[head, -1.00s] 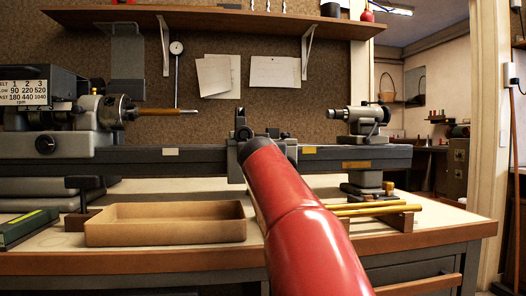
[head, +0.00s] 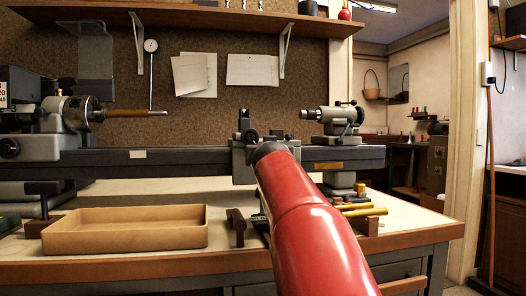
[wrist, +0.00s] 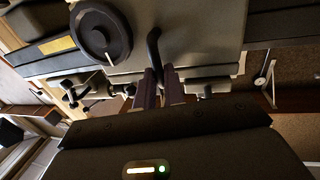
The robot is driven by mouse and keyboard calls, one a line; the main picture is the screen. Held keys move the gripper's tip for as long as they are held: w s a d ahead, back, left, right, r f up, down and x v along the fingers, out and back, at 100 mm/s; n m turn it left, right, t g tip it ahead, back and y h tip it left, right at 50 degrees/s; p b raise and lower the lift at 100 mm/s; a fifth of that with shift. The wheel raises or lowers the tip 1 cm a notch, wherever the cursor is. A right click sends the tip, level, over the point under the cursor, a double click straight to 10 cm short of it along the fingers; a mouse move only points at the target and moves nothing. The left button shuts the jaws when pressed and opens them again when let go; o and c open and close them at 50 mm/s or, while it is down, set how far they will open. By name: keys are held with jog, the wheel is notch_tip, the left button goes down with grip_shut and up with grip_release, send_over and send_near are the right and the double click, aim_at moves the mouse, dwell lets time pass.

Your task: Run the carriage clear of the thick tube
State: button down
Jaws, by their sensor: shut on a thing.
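The lathe carriage (head: 244,158) sits on the dark bed, its tool post (head: 245,122) upright on top. A brass-brown tube (head: 140,113) points right from the chuck (head: 80,113); a wide gap separates its end from the tool post. My red arm hides part of the carriage and my gripper in the head view. In the wrist view, my gripper (wrist: 160,88) is shut on a dark curved handle (wrist: 154,48) on the carriage front, beside the round black handwheel (wrist: 100,30). The exact grip on the handle is partly hidden.
The tailstock (head: 336,122) stands on the bed close right of the carriage. A tan tray (head: 125,230) is on the bench at left. Gold rods (head: 362,211) lie on the bench at right. The bed (head: 185,164) is clear left of the carriage.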

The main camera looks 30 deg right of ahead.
jog(key=shift+a, duration=0.1)
jog(key=c, duration=1.5)
grip_release()
jog(key=shift+a, duration=0.2)
jog(key=b+v, duration=0.3)
jog(key=v, duration=0.4)
jog(key=shift+s+a+b, duration=0.15)
jog(key=shift+s+b, duration=0.15)
